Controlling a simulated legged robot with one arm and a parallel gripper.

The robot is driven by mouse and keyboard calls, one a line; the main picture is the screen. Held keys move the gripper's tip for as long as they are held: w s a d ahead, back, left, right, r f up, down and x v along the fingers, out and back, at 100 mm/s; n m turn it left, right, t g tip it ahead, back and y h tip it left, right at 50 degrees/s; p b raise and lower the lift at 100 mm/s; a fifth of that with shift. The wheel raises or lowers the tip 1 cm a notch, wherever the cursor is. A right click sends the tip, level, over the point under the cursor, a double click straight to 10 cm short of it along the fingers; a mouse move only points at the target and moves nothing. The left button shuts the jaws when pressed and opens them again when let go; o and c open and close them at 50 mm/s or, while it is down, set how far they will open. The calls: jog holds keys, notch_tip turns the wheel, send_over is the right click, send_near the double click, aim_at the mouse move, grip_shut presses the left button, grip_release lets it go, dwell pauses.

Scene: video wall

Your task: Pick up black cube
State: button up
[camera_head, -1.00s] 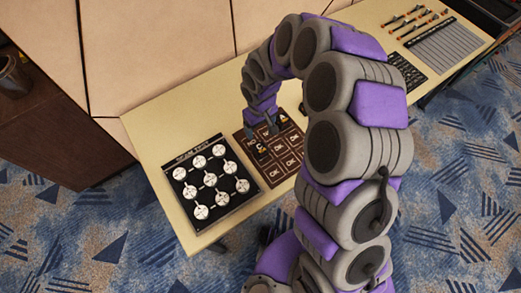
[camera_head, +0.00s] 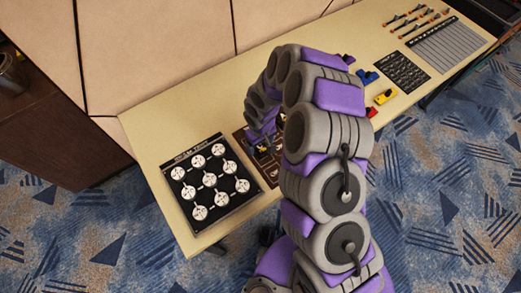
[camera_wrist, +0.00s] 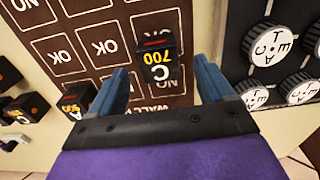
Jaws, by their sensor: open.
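A black cube (camera_wrist: 155,62) marked "C 700" in white and yellow, with a red mark, sits on the brown board (camera_wrist: 84,22) of "OK" squares in the wrist view. My gripper (camera_wrist: 160,67) is open, with one blue-grey finger towards each side of this cube. The cube is ahead of the palm; I cannot tell how far the fingertips reach down beside it. Another black cube (camera_wrist: 76,98), marked "500", lies left of the left finger.
More dark blocks (camera_wrist: 22,106) lie at the wrist view's left edge. A black panel of round white dials (camera_head: 211,182) is left of the board on the beige table (camera_head: 160,135). Blue (camera_head: 368,77), yellow and red (camera_head: 385,96) pieces lie right of my arm.

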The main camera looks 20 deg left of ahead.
aim_at(261, 147)
notch_tip(261, 147, down, 4)
jog(key=shift+b, duration=0.4)
jog(key=shift+r, duration=0.1)
jog(key=c, duration=1.2)
